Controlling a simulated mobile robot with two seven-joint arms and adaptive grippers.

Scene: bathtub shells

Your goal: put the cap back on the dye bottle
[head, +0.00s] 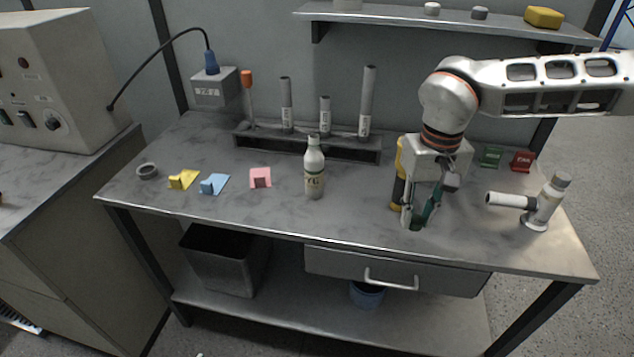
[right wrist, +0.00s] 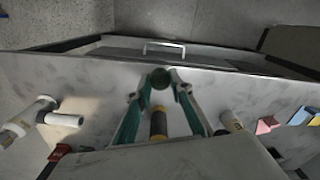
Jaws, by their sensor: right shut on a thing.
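The dye bottle (head: 314,172) is a pale bottle with a narrow neck. It stands upright near the middle of the bench, and it also shows in the right wrist view (right wrist: 230,121). My right gripper (head: 416,222) points down over the front right of the bench, to the right of the bottle and apart from it. In the right wrist view its fingertips are shut on a small, dark, round piece, the cap (right wrist: 161,79). The cap is mostly hidden by the fingers in the head view. My left gripper is not in view.
A yellow and black cylinder (head: 397,180) stands just behind my right gripper. A white instrument (head: 543,205) stands to the right. A rack with grey tubes (head: 300,145) is at the back. Yellow, blue and pink pieces (head: 260,177) lie left of the bottle. Bench between bottle and gripper is clear.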

